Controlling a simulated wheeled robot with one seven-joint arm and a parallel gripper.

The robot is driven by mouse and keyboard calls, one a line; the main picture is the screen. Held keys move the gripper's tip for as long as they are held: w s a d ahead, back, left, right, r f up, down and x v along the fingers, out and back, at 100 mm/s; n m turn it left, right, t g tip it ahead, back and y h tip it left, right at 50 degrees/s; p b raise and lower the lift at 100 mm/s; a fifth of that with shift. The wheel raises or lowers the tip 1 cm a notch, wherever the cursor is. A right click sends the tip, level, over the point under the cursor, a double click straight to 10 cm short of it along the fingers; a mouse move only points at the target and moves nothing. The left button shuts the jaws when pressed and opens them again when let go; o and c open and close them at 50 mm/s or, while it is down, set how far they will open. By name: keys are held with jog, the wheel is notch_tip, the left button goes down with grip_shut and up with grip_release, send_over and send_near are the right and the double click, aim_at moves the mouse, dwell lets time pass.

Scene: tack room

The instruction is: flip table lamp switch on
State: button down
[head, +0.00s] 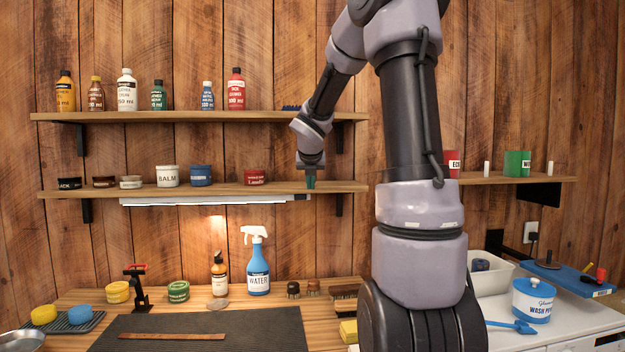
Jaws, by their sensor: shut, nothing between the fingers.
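No standing table lamp shows in the head view. A long white lamp bar (215,200) is fixed under the lower shelf, and a warm glow lies on the wall below its middle. I cannot make out a switch on it. My gripper (311,183) points down, shut and empty, with its teal fingertips in front of the right part of the lower shelf, a little above the bar's right end. I cannot tell whether the fingertips touch the shelf or the bar.
The lower shelf (90,192) holds several jars and tins, including a dark red tin (256,177) left of my gripper. The upper shelf (190,117) holds bottles. Below, a blue spray bottle (258,270) and brushes stand behind a dark mat (270,325). My arm hides the middle right.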

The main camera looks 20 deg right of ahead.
jog(key=shift+d+v, duration=0.25)
jog(key=shift+v, duration=0.95)
